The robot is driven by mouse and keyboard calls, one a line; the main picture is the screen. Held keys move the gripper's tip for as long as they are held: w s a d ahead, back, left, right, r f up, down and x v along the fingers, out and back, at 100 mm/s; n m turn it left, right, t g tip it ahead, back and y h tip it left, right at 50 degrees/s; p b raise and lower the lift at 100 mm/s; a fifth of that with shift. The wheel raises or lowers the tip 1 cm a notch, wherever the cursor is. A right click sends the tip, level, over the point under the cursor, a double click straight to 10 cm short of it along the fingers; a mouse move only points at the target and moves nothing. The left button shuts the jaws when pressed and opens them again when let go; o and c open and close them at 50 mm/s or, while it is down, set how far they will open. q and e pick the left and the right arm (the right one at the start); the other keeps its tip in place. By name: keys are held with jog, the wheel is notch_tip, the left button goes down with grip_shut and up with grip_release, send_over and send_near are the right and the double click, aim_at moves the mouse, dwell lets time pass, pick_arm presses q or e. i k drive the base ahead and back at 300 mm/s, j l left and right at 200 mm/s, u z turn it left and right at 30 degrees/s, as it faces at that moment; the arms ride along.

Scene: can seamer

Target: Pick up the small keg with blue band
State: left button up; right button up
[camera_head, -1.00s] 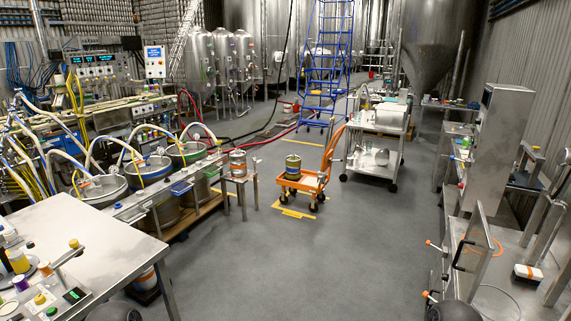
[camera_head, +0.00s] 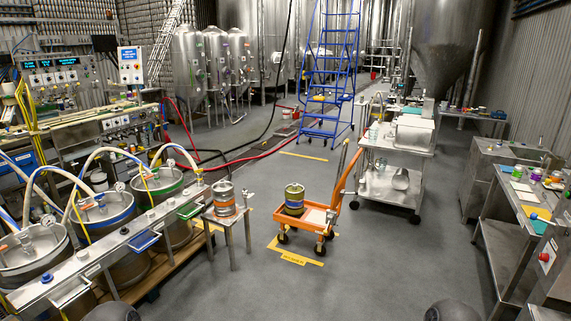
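Two small kegs stand upright ahead of me. One silver keg with an orange-brown band (camera_head: 224,199) is on a small metal stand (camera_head: 232,218). The other, a yellow-olive keg (camera_head: 294,199), is on an orange cart (camera_head: 307,224); a darker, possibly bluish band shows around it, but it is too small to be sure. A large keg with a blue ring at its top (camera_head: 103,212) stands in the row at the left. Neither gripper is in view; only dark rounded parts of mine show at the bottom edge.
A long metal rail (camera_head: 120,240) runs in front of the large kegs. A steel trolley (camera_head: 397,170) stands behind the cart at right. Steel benches (camera_head: 505,215) line the right side. The grey floor (camera_head: 360,270) in the middle is clear. A blue ladder (camera_head: 330,80) stands behind.

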aim_at(294, 193)
jog(key=i, duration=2.25)
jog(key=i+u, duration=0.1)
jog(key=i, duration=0.45)
jog(key=i+l+u, duration=0.1)
jog(key=i, duration=0.45)
jog(key=i+l+u, duration=0.15)
jog(key=i, duration=0.4)
jog(key=i+l+u, duration=0.1)
jog(key=i, duration=0.45)
jog(key=i+l+u, duration=0.3)
jog(key=i+l, duration=0.1)
jog(key=i, duration=0.1)
